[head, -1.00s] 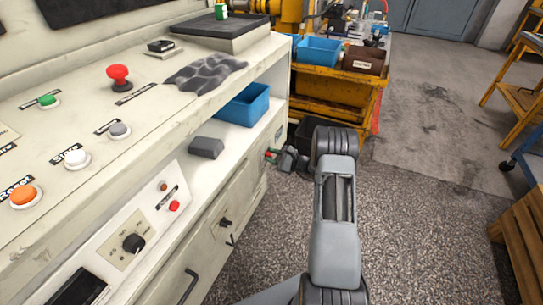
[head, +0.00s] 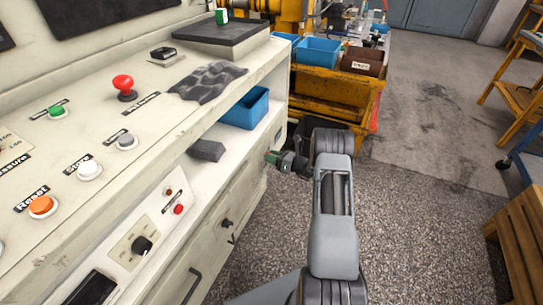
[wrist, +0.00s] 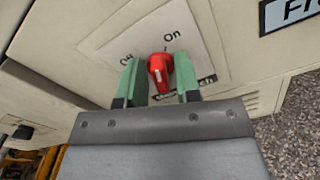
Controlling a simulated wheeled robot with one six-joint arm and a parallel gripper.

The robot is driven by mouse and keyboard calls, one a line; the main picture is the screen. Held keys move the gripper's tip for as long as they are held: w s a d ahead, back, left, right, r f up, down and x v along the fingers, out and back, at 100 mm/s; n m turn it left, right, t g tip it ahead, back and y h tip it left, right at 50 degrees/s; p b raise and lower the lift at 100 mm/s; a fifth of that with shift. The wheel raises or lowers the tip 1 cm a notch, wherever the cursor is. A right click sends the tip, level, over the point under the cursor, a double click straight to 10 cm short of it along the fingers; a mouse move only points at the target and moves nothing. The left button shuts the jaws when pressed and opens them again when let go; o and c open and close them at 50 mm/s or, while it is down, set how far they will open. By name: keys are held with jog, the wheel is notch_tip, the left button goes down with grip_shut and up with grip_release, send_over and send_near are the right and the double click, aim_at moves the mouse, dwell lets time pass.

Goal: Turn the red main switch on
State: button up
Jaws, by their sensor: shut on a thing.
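The red main switch (wrist: 160,72) is a small red rotary knob on a pale plate, with "Off" printed to its left and "On" to its upper right in the wrist view. My gripper (wrist: 160,80) has its two green fingers on either side of the knob and is shut on it. Which label the knob points to is hard to tell. In the head view my gripper (head: 272,158) reaches the end of the pale cabinet, and the switch is hidden there.
The pale control bench (head: 215,185) fills the left, with a red mushroom button (head: 124,84) and several coloured buttons. A blue bin (head: 246,107) sits on its shelf. A yellow cart (head: 345,95) stands behind my arm. Speckled floor lies open to the right.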

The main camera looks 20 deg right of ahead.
jog(key=shift+f+m+p, duration=0.1)
jog(key=shift+m+p, duration=0.45)
jog(key=shift+m, duration=1.75)
jog(key=o, duration=0.6)
jog(key=p+v, duration=0.1)
jog(key=v, duration=1.3)
jog(key=shift+w, duration=0.1)
